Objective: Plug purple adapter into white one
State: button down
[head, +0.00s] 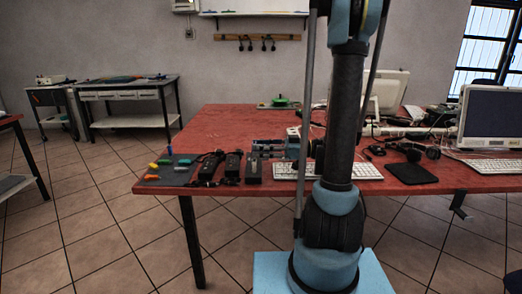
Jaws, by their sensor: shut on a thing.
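I cannot make out a purple adapter or a white adapter in the head view; at this distance the small parts on the table blur together. Three black power bricks lie side by side near the front edge of the red table (228,123), with dark cables around them: a left one (210,165), a middle one (232,165) and a right one (253,171). My arm stands upright in front of the table and hides part of it. My gripper cannot be made out.
A dark mat (178,176) with several small coloured pieces lies at the table's left front corner. A white keyboard (288,171), a black pad (411,173) and a monitor (492,115) are to the right. The table's back left is clear.

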jog(key=shift+r, duration=0.1)
notch_tip(320, 180, up, 8)
dwell(1.4)
